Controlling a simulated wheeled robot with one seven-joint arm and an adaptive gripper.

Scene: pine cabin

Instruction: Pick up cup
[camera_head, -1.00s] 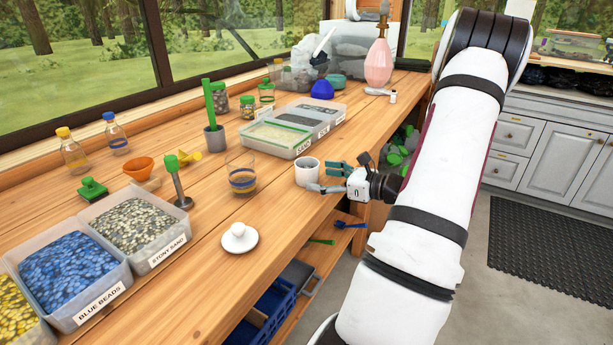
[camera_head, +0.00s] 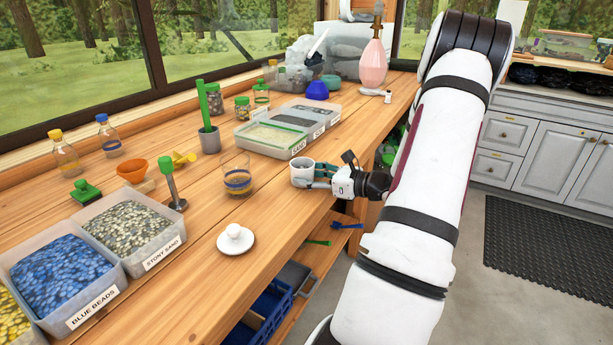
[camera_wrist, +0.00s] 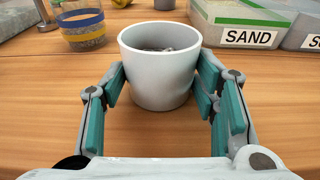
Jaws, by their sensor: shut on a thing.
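The white cup (camera_head: 302,170) stands upright at the front edge of the wooden workbench, and some dark grey contents show inside it. It also fills the middle of the wrist view (camera_wrist: 160,75). My gripper (camera_head: 316,173) reaches in low from the right. In the wrist view its teal-padded fingers (camera_wrist: 161,88) lie on both sides of the cup and are shut on it. The cup appears to rest on the bench top.
A banded glass jar (camera_head: 237,176) stands to the left of the cup. A bin labelled SAND (camera_head: 276,147) sits behind it. A white lid with a knob (camera_head: 236,241) lies nearer the front. Bare bench lies between the cup and the lid.

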